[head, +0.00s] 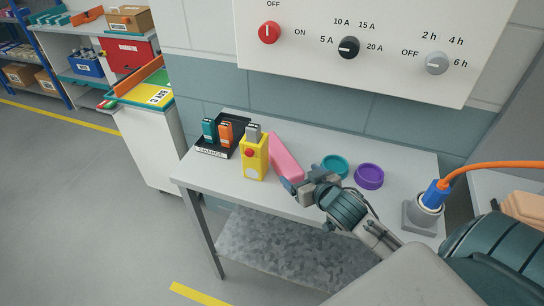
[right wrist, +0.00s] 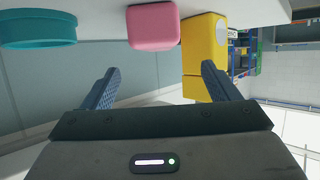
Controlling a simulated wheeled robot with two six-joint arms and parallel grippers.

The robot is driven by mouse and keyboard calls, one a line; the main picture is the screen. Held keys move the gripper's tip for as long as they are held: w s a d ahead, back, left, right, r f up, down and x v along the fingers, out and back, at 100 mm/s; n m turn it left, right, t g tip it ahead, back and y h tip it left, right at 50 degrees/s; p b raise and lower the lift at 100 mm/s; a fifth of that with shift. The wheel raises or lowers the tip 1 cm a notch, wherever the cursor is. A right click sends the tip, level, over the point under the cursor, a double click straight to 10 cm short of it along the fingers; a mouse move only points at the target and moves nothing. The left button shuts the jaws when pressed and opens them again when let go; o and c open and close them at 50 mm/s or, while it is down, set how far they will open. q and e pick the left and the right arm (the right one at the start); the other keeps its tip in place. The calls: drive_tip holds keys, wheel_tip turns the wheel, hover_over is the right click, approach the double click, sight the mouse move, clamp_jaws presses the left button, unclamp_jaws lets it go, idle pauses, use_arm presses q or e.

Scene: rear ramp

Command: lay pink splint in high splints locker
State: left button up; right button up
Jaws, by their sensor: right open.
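My right gripper (head: 298,187) is just in front of the splint's near end in the head view. Its two blue fingers stand wide apart in the right wrist view (right wrist: 160,84), with nothing between them. My left gripper is in neither view. I cannot make out a locker labelled for high splints.
A yellow box with a red button (head: 255,160) stands left of the splint. A black charger tray (head: 213,148) is farther left. A teal bowl (head: 335,164) and a purple bowl (head: 369,177) are to the right. A control panel (head: 350,45) hangs above the table (head: 215,178).

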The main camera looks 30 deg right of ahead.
sight(290, 165)
drive_tip(key=x, duration=0.3)
drive_tip(key=shift+w, duration=0.25)
drive_tip(key=shift+w+d+f+p, duration=0.2)
drive_tip(key=shift+w+f+p, duration=0.1)
drive_tip(key=shift+w+p, duration=0.25)
drive_tip(key=p+x, duration=0.1)
drive_tip(key=x, duration=0.2)
drive_tip(key=shift+s+f, duration=0.1)
drive_tip(key=shift+f, duration=0.1)
drive_tip(key=shift+w+f+p, duration=0.2)
drive_tip(key=shift+w+p, duration=0.1)
drive_tip(key=shift+d, duration=0.1)
drive_tip(key=c, duration=1.2)
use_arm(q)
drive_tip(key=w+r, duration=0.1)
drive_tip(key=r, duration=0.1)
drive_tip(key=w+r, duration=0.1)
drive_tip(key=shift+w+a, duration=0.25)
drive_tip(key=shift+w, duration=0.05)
